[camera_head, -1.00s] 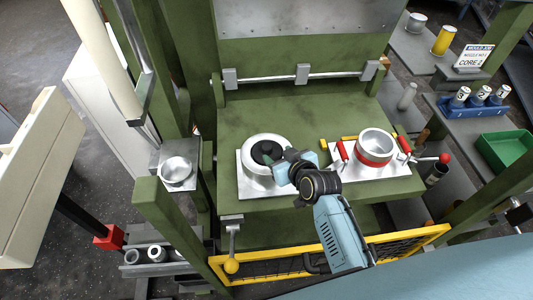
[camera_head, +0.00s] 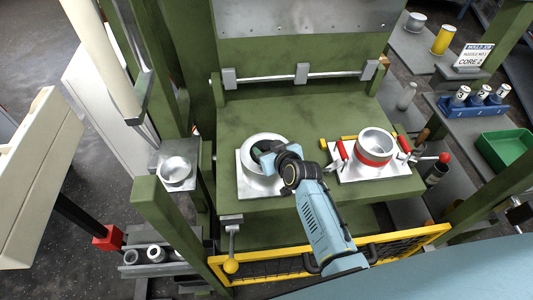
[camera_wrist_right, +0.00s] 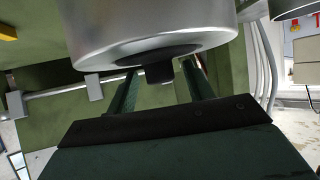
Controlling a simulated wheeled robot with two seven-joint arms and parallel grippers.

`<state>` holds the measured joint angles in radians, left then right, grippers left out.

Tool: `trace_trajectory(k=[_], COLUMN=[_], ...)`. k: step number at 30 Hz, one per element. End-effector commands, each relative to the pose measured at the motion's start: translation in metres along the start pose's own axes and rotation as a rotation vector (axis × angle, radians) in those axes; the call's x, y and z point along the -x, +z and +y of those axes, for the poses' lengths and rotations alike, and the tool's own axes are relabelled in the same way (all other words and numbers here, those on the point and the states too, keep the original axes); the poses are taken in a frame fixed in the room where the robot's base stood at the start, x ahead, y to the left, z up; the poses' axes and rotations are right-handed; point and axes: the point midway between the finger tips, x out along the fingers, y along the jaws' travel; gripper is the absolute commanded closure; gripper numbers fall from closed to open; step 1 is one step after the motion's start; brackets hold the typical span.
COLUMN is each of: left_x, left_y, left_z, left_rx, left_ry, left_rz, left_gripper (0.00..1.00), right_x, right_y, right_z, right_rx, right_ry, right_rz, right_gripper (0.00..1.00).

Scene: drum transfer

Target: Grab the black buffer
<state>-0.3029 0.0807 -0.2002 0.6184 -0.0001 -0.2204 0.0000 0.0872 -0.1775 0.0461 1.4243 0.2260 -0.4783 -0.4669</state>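A silver ring-shaped drum (camera_head: 247,150) sits on a square plate on the green press bed. My right gripper (camera_head: 266,157) reaches over its centre from the right, and the gripper and wrist hide most of the opening. In the right wrist view the drum (camera_wrist_right: 150,30) fills the top. A small black block, seemingly the black buffer (camera_wrist_right: 158,73), shows at its opening between the two fingertips. The fingers stand apart, with a gap visible on each side of the block, so the gripper looks open. My left gripper is not in view.
A second silver ring with a red band (camera_head: 374,147) and red handles stands to the right on the bed. A yellow guard (camera_head: 400,244) runs along the front. A lever with a yellow knob (camera_head: 231,266) hangs at front left. Green posts flank the bed.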

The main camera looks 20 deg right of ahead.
Motion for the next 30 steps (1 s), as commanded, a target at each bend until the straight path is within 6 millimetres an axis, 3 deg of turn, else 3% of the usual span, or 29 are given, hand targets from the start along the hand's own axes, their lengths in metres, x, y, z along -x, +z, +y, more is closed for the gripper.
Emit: trace_trajectory(k=[1,11,20,30], left_x=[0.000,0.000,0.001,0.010], left_y=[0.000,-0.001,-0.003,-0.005], left_z=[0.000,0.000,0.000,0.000], left_rx=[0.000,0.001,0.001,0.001], left_ry=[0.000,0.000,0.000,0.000], left_rz=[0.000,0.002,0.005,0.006], left_gripper=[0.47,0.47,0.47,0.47], right_x=[0.000,0.000,0.003,0.032], right_y=[0.000,0.000,-0.006,-0.061], right_z=[0.000,0.000,0.000,0.000], right_rx=[0.000,0.000,0.001,0.002], right_ry=[0.000,0.000,0.001,0.000], right_rz=[0.000,0.000,0.005,0.008], right_gripper=[0.55,0.99,1.00,1.00])
